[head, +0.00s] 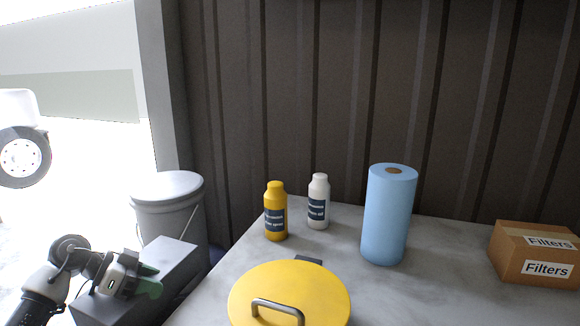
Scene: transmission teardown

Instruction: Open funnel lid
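The yellow round funnel lid (290,284) lies flat at the front of the table, with a grey metal handle (277,308) on its near part. It looks closed; what is under it is hidden. A small dark piece shows at its far edge. My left gripper (152,280) is at the lower left, well apart from the lid, beside the table. My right gripper is not in view.
On the grey table (440,290) stand a yellow bottle (275,211), a white bottle (318,202), a blue paper roll (389,215) and a cardboard Filters box (535,254). A lidded grey bucket (168,212) and a grey box (160,262) are left of the table. A corrugated wall closes the back.

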